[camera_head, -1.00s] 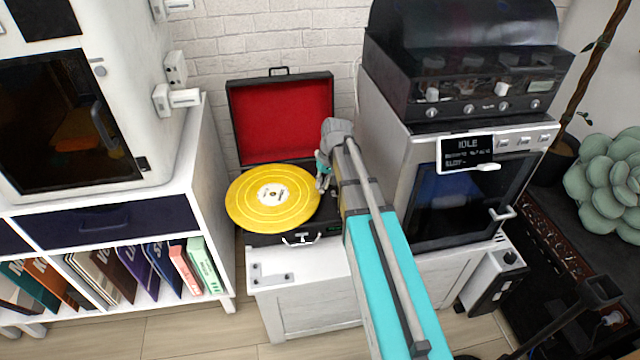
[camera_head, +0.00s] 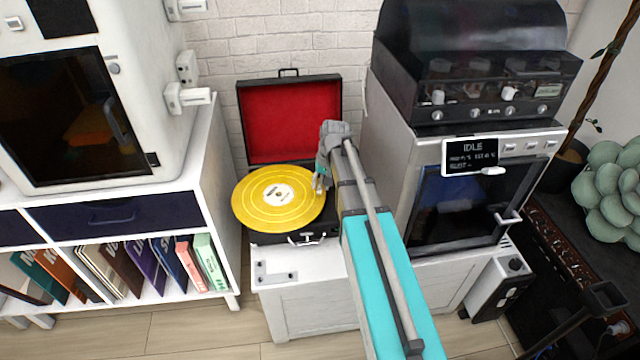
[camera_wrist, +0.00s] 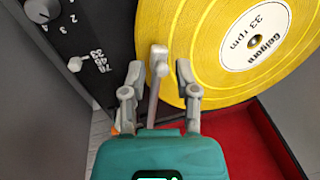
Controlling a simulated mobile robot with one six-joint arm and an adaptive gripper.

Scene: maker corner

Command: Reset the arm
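The record player (camera_head: 290,238) stands open on a white cabinet, its red-lined lid (camera_head: 290,122) raised. A yellow record (camera_head: 262,215) lies on it; its "33 rpm" label shows in the wrist view (camera_wrist: 256,35). The player's grey tonearm (camera_wrist: 157,62) shows between my fingers, its head end close to the record's edge. Whether it touches the record I cannot tell. My gripper (camera_wrist: 160,78) is open, one finger on each side of the tonearm, with gaps visible. In the head view my gripper (camera_head: 319,182) is small at the record's right edge, and the tonearm is mostly hidden there.
The black panel with a speed knob (camera_wrist: 78,64) lies beside my left finger. An oven-like machine (camera_head: 465,200) with an "IDLE" display stands close to the right of my arm. A shelf with several record sleeves (camera_head: 150,268) is at left. Wooden floor is bare in front.

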